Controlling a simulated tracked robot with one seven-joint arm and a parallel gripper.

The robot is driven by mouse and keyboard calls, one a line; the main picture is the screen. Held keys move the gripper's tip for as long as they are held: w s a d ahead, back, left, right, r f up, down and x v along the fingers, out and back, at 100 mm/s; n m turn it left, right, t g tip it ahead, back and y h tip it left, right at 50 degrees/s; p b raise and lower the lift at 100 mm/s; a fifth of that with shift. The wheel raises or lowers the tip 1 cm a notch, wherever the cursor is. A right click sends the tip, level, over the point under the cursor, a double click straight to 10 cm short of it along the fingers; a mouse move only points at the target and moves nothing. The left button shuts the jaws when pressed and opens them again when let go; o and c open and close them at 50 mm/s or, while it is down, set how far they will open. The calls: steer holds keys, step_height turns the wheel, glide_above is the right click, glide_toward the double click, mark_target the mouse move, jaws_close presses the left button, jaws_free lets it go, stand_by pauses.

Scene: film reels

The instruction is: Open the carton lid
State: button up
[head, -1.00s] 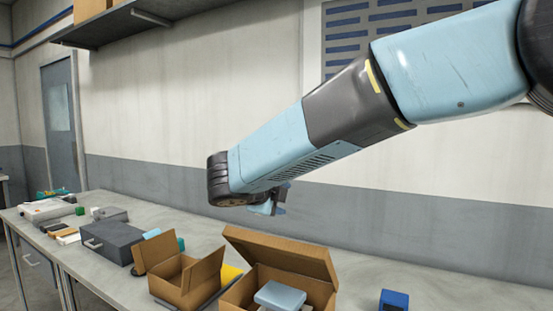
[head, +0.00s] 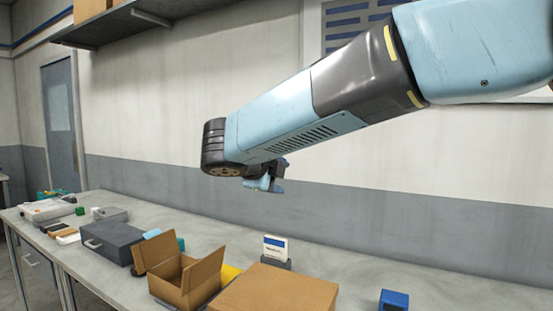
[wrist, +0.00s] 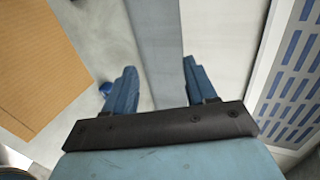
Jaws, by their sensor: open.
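The large brown carton (head: 275,292) stands at the bottom middle of the head view, cut off by the lower edge. Its lid lies flat and closed over the top, so its contents are hidden. In the wrist view the brown lid (wrist: 38,60) fills the upper left, off to the side of the fingers. My gripper (head: 272,185) hangs above the bench, well above and behind the carton, touching nothing. In the wrist view my gripper (wrist: 158,78) has its two blue fingers wide apart with nothing between them.
A smaller open carton (head: 187,284) with raised flaps stands left of the large one. A white-and-blue card in a holder (head: 275,248) stands behind it. A blue box (head: 394,300) sits to the right. A grey case (head: 112,242) lies further left. Bench behind is mostly clear.

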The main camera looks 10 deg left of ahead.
steer(key=shift+s+a+r, duration=0.1)
steer(key=shift+s+r, duration=0.1)
steer(key=shift+r, duration=0.95)
steer(key=shift+s+r, duration=0.15)
steer(key=shift+r, duration=0.95)
steer(key=shift+v, duration=2.2)
steer(key=shift+s+r, duration=0.1)
steer(key=shift+s, duration=0.25)
steer(key=shift+s+a+r, duration=0.15)
steer(key=shift+s, duration=0.25)
steer(key=shift+s, duration=0.15)
steer(key=v, duration=0.7)
steer(key=shift+s+a+r, duration=0.1)
steer(key=shift+s+r, duration=0.05)
